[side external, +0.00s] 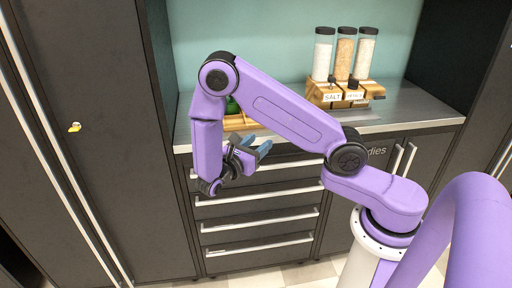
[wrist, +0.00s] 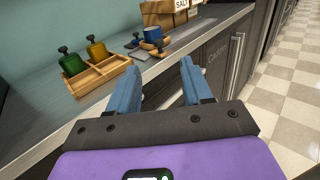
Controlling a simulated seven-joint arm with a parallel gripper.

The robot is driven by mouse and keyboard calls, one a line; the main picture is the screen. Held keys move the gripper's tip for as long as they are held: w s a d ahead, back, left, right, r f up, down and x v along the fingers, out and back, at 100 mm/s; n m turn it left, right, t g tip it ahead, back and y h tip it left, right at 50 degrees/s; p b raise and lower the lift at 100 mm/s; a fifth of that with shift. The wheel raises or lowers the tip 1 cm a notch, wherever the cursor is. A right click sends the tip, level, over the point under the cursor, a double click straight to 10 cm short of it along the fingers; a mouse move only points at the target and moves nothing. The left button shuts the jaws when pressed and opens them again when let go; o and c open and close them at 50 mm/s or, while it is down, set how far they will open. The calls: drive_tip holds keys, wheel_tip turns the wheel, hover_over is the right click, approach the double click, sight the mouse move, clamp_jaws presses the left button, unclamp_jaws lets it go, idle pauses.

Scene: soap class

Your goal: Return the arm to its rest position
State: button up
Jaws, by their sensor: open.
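My gripper (side external: 256,153) is open and empty at the end of my folded purple arm, in front of the counter's front edge in the side external view. Its two blue fingers also show in the wrist view, where my gripper (wrist: 158,84) has nothing between its fingertips. The arm's elbow is raised and its forearm hangs down.
The metal counter (side external: 405,105) carries a wooden dispenser stand (side external: 325,98) with several clear jars. A blue item (wrist: 153,34) stands nearby. Drawers (side external: 260,215) lie below; tiled floor is clear.

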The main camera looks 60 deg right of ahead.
drive_tip(key=shift+s+a+r, duration=0.25)
drive_tip(key=shift+s+r, duration=0.1)
drive_tip(key=shift+r, duration=0.4)
drive_tip(key=s+a+r+m+y, duration=0.2)
drive_tip(key=s+a+y, duration=0.3)
drive_tip(key=s+y, duration=0.4)
drive_tip(key=s+a+r+m+y, duration=0.2)
drive_tip(key=s+a+y, duration=0.3)
drive_tip(key=s+y, duration=0.4)
drive_tip(key=s+m, duration=0.1)
drive_tip(key=s, duration=0.2)
drive_tip(key=shift+s+r, duration=0.3)
drive_tip(key=shift+r, duration=0.05)
